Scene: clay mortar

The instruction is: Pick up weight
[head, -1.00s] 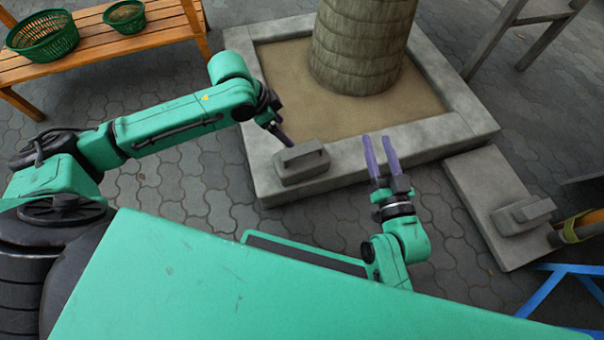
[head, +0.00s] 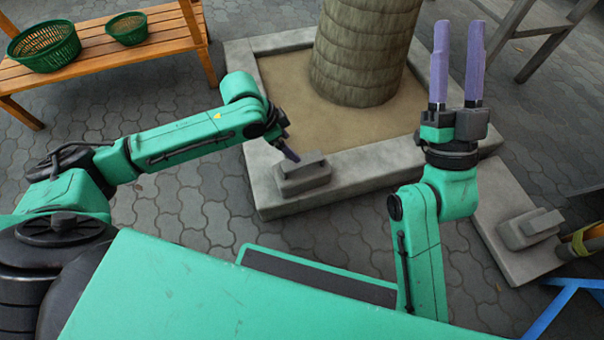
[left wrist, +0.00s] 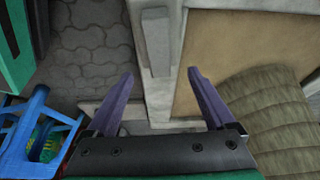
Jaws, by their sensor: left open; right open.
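A grey block-shaped weight with a raised bar handle (head: 303,177) sits on the front stone curb of the tree planter. It also shows in the left wrist view (left wrist: 157,42), ahead of the fingers and lined up with the gap between them. A second, similar grey weight (head: 528,229) rests on a stone slab at the right. My right gripper (head: 458,24) is open, empty and raised, fingers pointing up.
The planter curb (head: 372,167) surrounds sand and a thick trunk (head: 365,50). A wooden bench (head: 100,58) with two green baskets stands at the left. A blue frame (head: 555,305) is at the lower right. Paving lies open left of the planter.

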